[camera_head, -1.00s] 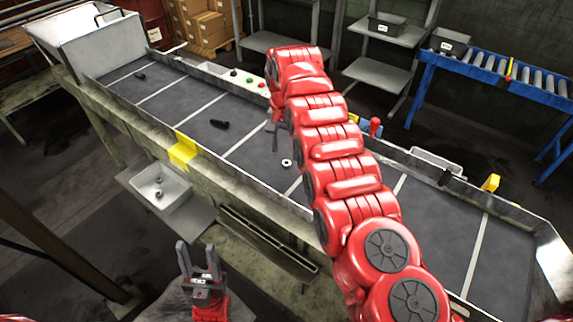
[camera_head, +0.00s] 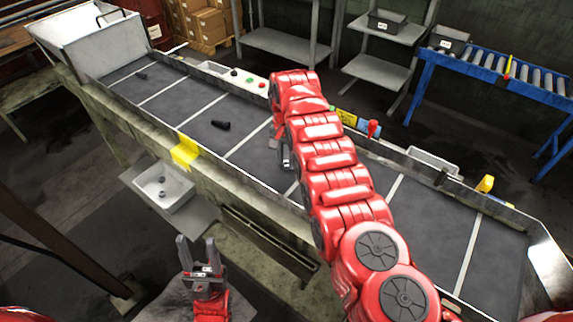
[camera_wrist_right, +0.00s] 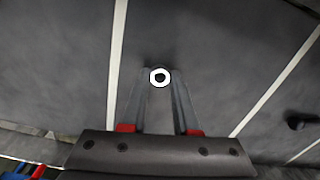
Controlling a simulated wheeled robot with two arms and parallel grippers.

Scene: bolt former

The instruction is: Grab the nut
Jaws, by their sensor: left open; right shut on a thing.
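The nut (camera_wrist_right: 160,77) is a small light ring with a dark hole. In the right wrist view it sits between the tips of my right gripper (camera_wrist_right: 160,80), which is shut on it over the dark belt. In the head view my right gripper (camera_head: 283,158) points down at the middle of the belt, partly behind its own red arm, and I cannot make out the nut there. My left gripper (camera_head: 197,246) is open and empty, fingers up, in front of the conveyor and below the white bin.
The long dark conveyor (camera_head: 180,98) has white cross lines and raised side rails. A black bolt (camera_head: 221,125) lies on it to the left. A white bin (camera_head: 183,199) with small dark parts hangs at its front. A yellow bracket (camera_head: 186,152) sits on the near rail.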

